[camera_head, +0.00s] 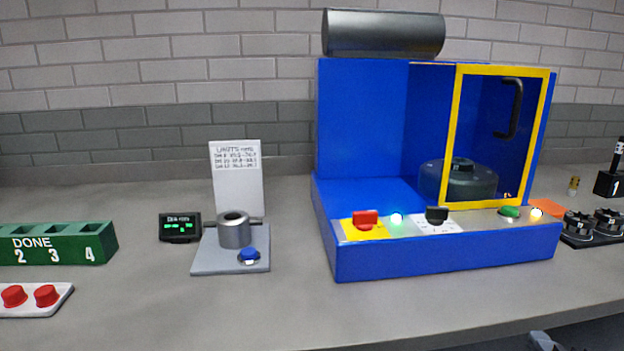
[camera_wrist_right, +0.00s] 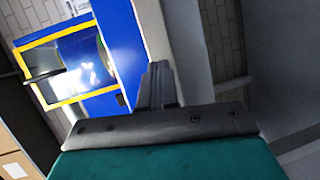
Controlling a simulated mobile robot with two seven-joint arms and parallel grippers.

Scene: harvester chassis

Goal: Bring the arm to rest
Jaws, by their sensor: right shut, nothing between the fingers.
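My right gripper (camera_wrist_right: 158,85) shows in the right wrist view with its two fingers together, shut and empty. It is apart from the blue machine (camera_wrist_right: 118,50), whose yellow-framed door (camera_wrist_right: 62,103) shows tilted there. In the head view only a small grey piece of my right arm or gripper shows at the bottom right edge, below the counter front. The blue machine also stands on the counter in the head view (camera_head: 440,262). My left gripper is not in view.
A green DONE rack (camera_head: 60,250) and a plate with red buttons (camera_head: 45,310) are at left. A grey stand with a metal cup (camera_head: 234,232) and a small display (camera_head: 180,228) are left of the machine. Black round parts (camera_head: 580,228) sit at right. The counter's front middle is clear.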

